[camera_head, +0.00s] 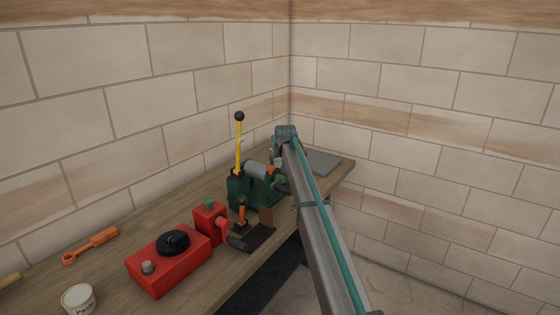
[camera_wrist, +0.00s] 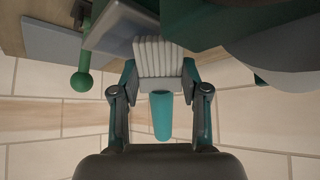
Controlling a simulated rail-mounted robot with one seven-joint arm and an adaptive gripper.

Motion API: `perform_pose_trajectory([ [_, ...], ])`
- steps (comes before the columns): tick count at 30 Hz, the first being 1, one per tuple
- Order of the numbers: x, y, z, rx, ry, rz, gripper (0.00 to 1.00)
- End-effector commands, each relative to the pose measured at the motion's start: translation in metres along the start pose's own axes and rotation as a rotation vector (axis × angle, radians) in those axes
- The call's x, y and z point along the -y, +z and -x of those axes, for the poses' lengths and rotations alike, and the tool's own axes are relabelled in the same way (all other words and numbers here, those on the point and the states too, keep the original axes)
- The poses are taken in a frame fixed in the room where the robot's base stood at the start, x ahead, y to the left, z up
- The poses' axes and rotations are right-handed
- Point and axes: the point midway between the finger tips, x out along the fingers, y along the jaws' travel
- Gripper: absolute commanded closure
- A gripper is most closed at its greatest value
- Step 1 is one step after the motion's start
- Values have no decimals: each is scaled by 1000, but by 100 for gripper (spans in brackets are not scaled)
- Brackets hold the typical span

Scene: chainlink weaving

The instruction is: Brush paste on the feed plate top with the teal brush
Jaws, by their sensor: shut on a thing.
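My gripper (camera_wrist: 160,98) is shut on the teal brush (camera_wrist: 161,116), whose handle shows between the fingers in the wrist view. The brush's pale ridged bristles (camera_wrist: 154,57) point away from the palm, close to a light grey plate-like part (camera_wrist: 116,34) of the green machine. This part may be the feed plate; I cannot tell whether the bristles touch it. In the head view my arm hides most of the gripper and the brush beside the green machine (camera_head: 242,190). The white paste tub (camera_head: 78,299) stands at the near left of the bench.
The machine has a yellow lever (camera_head: 239,148) and a green ball-ended handle (camera_wrist: 81,82). A flat grey plate (camera_head: 323,162) lies at the bench's far end. A red box (camera_head: 170,262) with a black dial and an orange tool (camera_head: 91,245) lie nearer. Walls close in behind.

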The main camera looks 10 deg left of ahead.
Motion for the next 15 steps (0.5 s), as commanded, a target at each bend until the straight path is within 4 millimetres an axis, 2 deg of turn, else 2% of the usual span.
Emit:
perform_pose_trajectory([
  [6,8,6,6,1,0,1,90],
  [15,8,6,7,0,0,0,90],
])
